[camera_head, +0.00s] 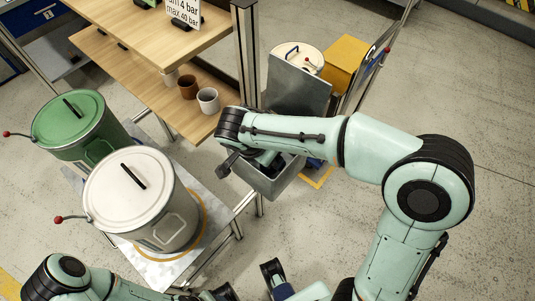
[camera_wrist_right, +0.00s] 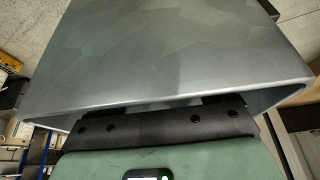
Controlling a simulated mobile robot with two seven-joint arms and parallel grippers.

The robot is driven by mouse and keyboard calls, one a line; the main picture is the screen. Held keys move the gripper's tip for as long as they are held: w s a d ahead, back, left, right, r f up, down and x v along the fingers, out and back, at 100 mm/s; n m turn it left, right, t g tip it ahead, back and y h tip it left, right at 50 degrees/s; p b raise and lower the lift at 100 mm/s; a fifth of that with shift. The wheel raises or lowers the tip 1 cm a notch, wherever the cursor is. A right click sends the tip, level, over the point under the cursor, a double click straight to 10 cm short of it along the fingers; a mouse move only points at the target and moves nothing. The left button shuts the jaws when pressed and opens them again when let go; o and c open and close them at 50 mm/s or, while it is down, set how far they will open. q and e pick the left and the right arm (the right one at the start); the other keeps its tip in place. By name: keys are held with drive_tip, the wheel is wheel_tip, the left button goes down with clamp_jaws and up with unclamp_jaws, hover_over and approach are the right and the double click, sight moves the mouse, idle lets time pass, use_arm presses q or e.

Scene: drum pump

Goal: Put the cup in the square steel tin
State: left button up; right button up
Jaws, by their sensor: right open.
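A white cup (camera_head: 208,100) and a brown cup (camera_head: 187,87) stand side by side on the lower wooden shelf in the head view. The square steel tin (camera_head: 284,184) is below and right of them, partly hidden by my right arm. My right gripper (camera_head: 250,160) is open at the tin's top opening; its fingertips are mostly hidden. In the right wrist view a grey steel wall, apparently the tin (camera_wrist_right: 180,55), fills most of the picture close to the gripper, and no cup shows. My left gripper (camera_head: 248,284) is low at the bottom edge, partly cut off, away from the cups.
A green drum (camera_head: 70,125) and a white-lidded drum (camera_head: 135,195) with red-knobbed levers stand at the left. A grey upright panel (camera_head: 296,88), a round cream lid (camera_head: 300,55) and a yellow box (camera_head: 350,60) are behind the tin. A dark post (camera_head: 245,45) rises beside the shelf.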

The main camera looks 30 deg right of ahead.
drive_tip(key=p+v, duration=0.1)
drive_tip(key=v, duration=0.9)
drive_tip(key=shift+r, duration=0.25)
drive_tip(key=shift+s+a, duration=0.1)
